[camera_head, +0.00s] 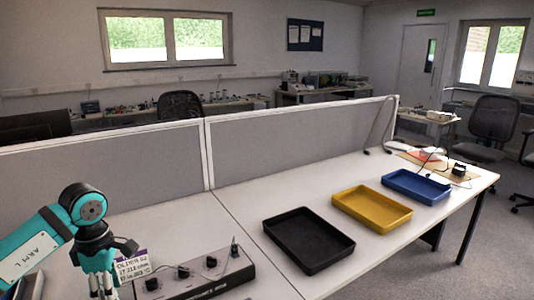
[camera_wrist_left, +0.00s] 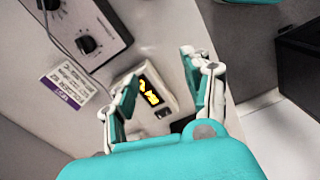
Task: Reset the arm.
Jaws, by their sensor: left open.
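My left arm, teal and labelled "ARM L", comes in from the left in the head view. Its gripper (camera_head: 103,284) points down over the near left of the white table, left of a dark control box (camera_head: 232,276) with several knobs. In the left wrist view my left gripper (camera_wrist_left: 160,72) is open, its two fingers apart. A small pale device (camera_wrist_left: 163,108) with a lit yellow display shows between and beyond the fingers; I cannot tell that either finger touches it. The control box (camera_wrist_left: 108,48) is at the upper left there. My right gripper is not in view.
A purple-and-white label card (camera_head: 132,265) is beside the gripper. A black tray (camera_head: 310,264), a yellow tray (camera_head: 372,222) and a blue tray (camera_head: 418,197) stand empty along the table. A grey partition (camera_head: 290,143) runs behind. The table between gripper and partition is clear.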

